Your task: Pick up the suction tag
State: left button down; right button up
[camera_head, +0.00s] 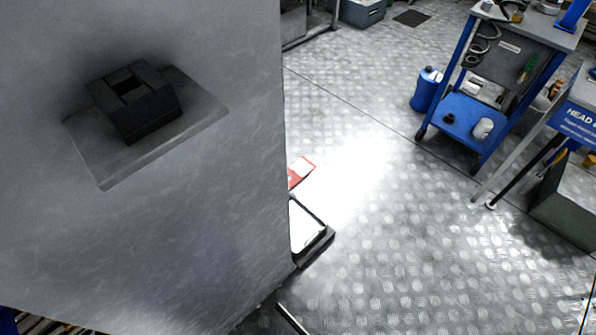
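No object is clearly readable as the suction tag. A small red and white flat piece (301,171) lies by the right edge of the big grey panel, partly hidden behind it; its print is too small to read. Neither of my grippers shows in the head view.
A large grey panel (220,220) fills the left, with a black block (135,100) on a plate (105,165). A dark-framed white item (308,232) sits at its edge. A blue cart (465,125) and blue container (427,90) stand right. The middle floor is clear.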

aim_at(300, 168)
jog(key=l+u, duration=0.3)
jog(key=l, duration=0.15)
jog(key=k+l+u, duration=0.1)
jog(key=l+u, duration=0.15)
jog(key=l, duration=0.2)
jog(key=k+l+u, duration=0.1)
jog(key=l+u, duration=0.2)
jog(key=l, duration=0.15)
jog(key=k+l+u, duration=0.15)
jog(key=l+u, duration=0.15)
jog(key=k+l+u, duration=0.15)
jog(key=l+u, duration=0.15)
jog(key=l, duration=0.15)
